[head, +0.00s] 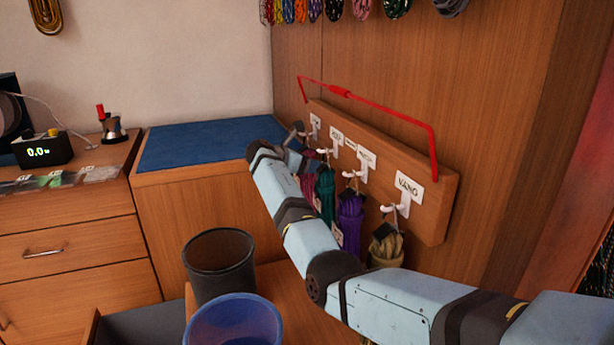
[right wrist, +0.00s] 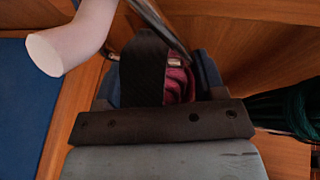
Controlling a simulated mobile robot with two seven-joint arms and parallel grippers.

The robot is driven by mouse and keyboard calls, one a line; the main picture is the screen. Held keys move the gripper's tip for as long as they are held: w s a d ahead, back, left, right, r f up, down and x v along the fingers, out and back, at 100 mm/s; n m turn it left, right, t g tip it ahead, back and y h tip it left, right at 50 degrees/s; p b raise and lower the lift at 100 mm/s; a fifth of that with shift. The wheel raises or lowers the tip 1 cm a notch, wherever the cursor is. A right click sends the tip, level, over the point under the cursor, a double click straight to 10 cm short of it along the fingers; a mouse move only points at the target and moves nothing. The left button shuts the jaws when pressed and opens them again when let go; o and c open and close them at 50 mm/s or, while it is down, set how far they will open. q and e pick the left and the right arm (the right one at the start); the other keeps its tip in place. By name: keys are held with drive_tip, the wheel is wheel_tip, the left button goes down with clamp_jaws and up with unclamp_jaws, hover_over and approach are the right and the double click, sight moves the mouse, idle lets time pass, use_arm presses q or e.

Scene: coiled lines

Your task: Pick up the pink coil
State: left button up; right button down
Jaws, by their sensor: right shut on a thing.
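The pink coil (head: 308,187) shows as a narrow magenta strip behind my right arm, at the far left end of the wooden hook board (head: 434,193). My right gripper (head: 303,158) is at that end, partly hidden by my own arm. In the right wrist view it is shut on the pink coil (right wrist: 178,84), beside a dark band. A white hook (right wrist: 75,40) curves in at the upper left of that view. I cannot tell whether the coil's loop still rests on a hook. My left gripper is not in view.
Teal (head: 325,194), purple (head: 350,220) and olive (head: 386,246) coils hang to the right along the board. A red bar (head: 385,106) runs above it. A black bin (head: 220,262) and blue bucket (head: 236,325) stand below. The blue mat (head: 200,142) is clear.

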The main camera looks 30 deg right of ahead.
drive_tip(key=shift+r+p, duration=0.5)
drive_tip(key=shift+r, duration=0.3)
drive_tip(key=shift+w+a+f, duration=0.1)
drive_tip(key=shift+w+a, duration=0.15)
drive_tip(key=shift+a, duration=0.45)
drive_tip(key=shift+w+a+p, duration=0.75)
drive_tip(key=shift+a+p, duration=0.3)
drive_tip(key=shift+a, duration=2.2)
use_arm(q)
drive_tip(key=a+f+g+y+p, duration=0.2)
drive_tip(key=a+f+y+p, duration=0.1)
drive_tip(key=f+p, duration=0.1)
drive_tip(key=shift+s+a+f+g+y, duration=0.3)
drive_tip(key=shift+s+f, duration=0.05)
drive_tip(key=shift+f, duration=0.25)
use_arm(e)
wheel_tip(320, 180, up, 14)
drive_tip(key=shift+f, duration=0.15)
